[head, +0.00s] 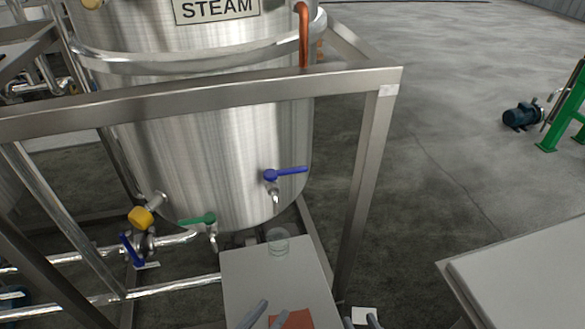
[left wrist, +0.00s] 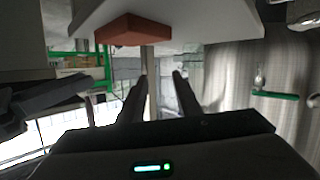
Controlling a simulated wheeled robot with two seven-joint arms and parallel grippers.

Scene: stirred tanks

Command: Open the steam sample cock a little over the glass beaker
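The tank (head: 205,130) carries a STEAM sign. A cock with a blue lever (head: 290,172) sits low on its right side, the lever pointing right, roughly level, above a short spout (head: 275,197). A clear glass beaker (head: 278,241) stands upright on a pale stand (head: 262,275), below the spout; exact alignment is hard to tell. My left gripper (head: 267,315) is open and empty at the bottom edge, well short of the beaker; its spread fingers show in the left wrist view (left wrist: 160,85).
A green-levered cock (head: 200,219) is left of the blue one. A steel frame bar (head: 210,95) and post (head: 366,180) stand before the tank. A reddish-brown block (head: 293,319) lies on the stand's near end. A pale table (head: 525,280) is at right.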

